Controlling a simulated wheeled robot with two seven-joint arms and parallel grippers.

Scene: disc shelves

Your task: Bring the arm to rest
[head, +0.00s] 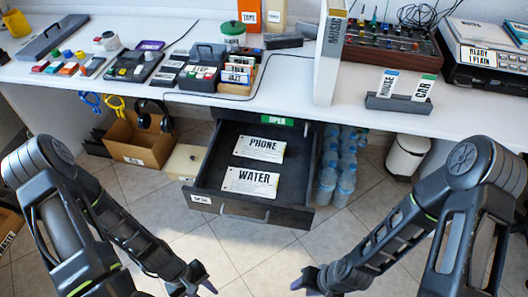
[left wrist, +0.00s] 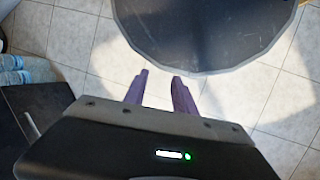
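My left gripper (head: 195,288) hangs low over the tiled floor at the bottom of the head view, left of centre. In the left wrist view its two purple fingers (left wrist: 160,82) are apart with nothing between them. My right gripper (head: 303,287) hangs low at the bottom of the head view, right of centre. Its fingertips look apart and hold nothing that I can see. Both grippers are in front of and below the open drawer (head: 214,176), clear of it. The drawer holds a PHONE card (head: 259,148) and a WATER card (head: 250,182).
The white desk (head: 290,92) runs across the back, with card holders, discs and a mixer (head: 390,45). Under it are a cardboard box (head: 135,140) with headphones, water bottles (head: 338,170) and a white bin (head: 406,155). The tiled floor between my arms is free.

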